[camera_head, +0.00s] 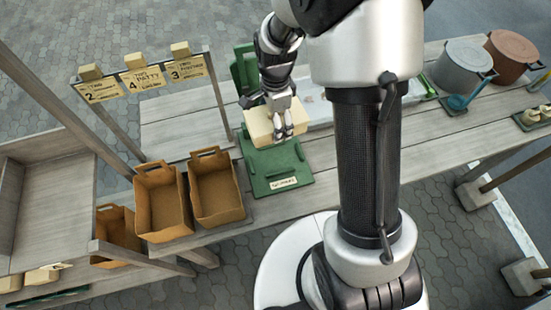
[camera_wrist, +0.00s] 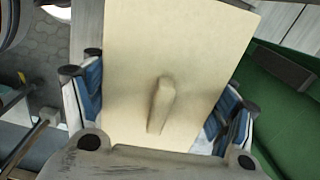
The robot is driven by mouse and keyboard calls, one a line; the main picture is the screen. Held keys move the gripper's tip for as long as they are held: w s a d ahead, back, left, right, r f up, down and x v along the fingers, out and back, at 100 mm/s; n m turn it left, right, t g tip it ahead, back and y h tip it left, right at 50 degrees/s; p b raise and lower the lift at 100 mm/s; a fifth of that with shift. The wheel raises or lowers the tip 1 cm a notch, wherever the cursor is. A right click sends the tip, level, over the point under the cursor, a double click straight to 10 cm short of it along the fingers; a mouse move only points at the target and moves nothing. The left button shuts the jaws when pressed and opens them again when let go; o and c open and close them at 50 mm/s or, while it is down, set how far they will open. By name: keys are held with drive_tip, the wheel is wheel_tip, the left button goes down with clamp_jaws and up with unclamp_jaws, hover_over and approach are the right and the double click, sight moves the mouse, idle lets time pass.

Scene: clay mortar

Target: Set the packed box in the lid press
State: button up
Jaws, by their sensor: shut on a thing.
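A cream packed box (camera_head: 262,129) is held by my gripper (camera_head: 284,130) over the work table, at the green lid press. The lid press (camera_head: 268,172) has a flat green base with a label at its front and a taller green part (camera_head: 244,70) behind. In the wrist view the box (camera_wrist: 190,55) has a ridge on its top, and the finger pads lie on both of its sides. Part of the green press (camera_wrist: 285,105) shows at the right there. I cannot tell whether the box touches the press, as its underside is hidden.
A pale tray (camera_head: 318,110) lies right of the press.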

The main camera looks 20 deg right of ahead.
sight(275, 159)
drive_tip(key=shift+w+r+m, duration=0.1)
drive_tip(key=shift+r+m, duration=0.2)
drive_tip(key=shift+m, duration=0.1)
drive_tip(key=shift+f, duration=0.3)
wheel_tip(275, 159, down, 19)
drive_tip(key=b, duration=0.6)
drive_tip(key=shift+f, duration=0.1)
drive_tip(key=shift+f, duration=0.1)
drive_tip(key=o, duration=1.1)
